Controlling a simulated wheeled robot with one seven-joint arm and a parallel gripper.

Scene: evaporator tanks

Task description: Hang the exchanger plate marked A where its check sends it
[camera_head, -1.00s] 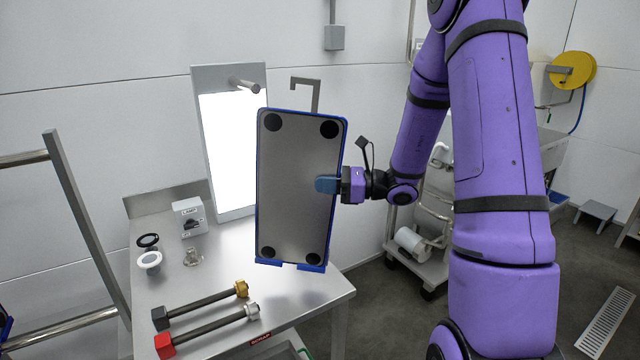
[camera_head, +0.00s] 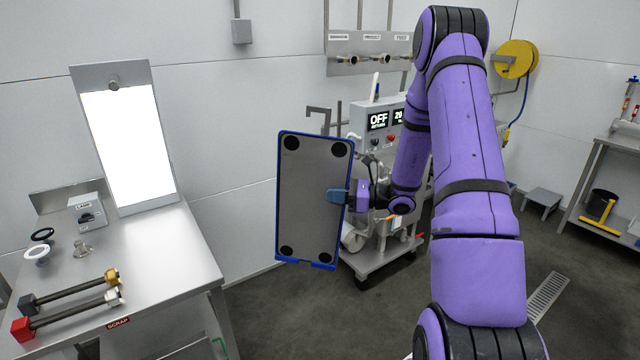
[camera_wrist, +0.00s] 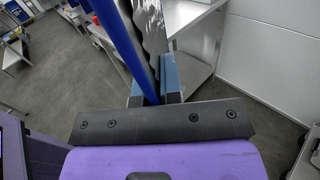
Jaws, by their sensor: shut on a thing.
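In the wrist view the plate (camera_wrist: 150,40) runs edge-on between the fingers (camera_wrist: 158,92). No letter A is readable on the face I see. The lit panel (camera_head: 126,145) with a peg at its top stands on the bench at left.
The steel bench (camera_head: 165,255) holds a lamp switch box (camera_head: 87,212), two bar tools (camera_head: 75,305) and small fittings. A wheeled machine (camera_head: 378,255) showing OFF stands behind the plate. Open floor lies at front right.

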